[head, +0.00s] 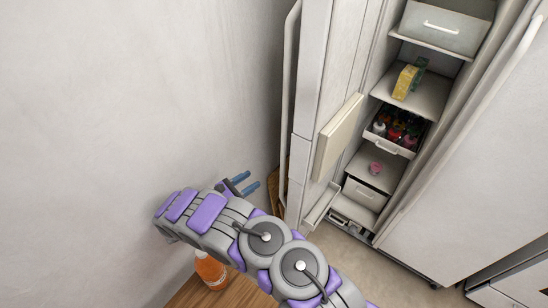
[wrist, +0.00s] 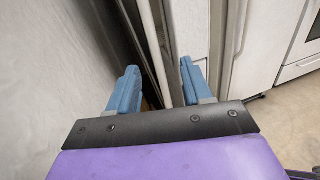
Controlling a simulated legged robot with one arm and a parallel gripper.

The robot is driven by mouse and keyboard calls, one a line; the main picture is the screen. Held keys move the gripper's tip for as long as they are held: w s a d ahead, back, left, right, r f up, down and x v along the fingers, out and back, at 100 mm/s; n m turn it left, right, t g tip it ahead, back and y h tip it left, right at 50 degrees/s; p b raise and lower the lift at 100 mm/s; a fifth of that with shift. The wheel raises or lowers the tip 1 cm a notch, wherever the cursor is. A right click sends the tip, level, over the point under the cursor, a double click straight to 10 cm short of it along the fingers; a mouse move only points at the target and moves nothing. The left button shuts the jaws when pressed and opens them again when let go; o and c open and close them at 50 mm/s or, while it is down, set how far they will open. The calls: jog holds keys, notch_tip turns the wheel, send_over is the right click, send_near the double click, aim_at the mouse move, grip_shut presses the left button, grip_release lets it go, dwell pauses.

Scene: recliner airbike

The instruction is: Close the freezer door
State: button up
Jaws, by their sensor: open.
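The freezer door (head: 311,85) stands wide open in the head view, left of the lit interior. Its long handle (head: 288,75) runs along the outer side, facing the left wall. The freezer interior (head: 432,95) shows shelves and drawers. My gripper (head: 241,184) is open, with blue fingers, between the wall and the door's outer side. In the wrist view the open fingers (wrist: 158,82) have a long pale bar, which looks like the door handle (wrist: 152,40), running between them. I cannot tell if they touch it.
A closed door (head: 465,170) with its own long handle stands to the right. The wall (head: 120,100) is close on the left. An orange bottle (head: 211,271) stands on a wooden surface (head: 240,292) below my arm. Floor (head: 345,258) shows in front of the freezer.

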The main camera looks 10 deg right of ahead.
jog(key=w+d+f+n+b, duration=0.1)
jog(key=w+d, duration=0.8)
jog(key=d, duration=0.3)
jog(key=shift+w+d+f+t, duration=0.2)
jog(key=shift+w+f+t, duration=0.1)
jog(key=shift+t, duration=0.1)
grip_shut()
dwell(0.3)
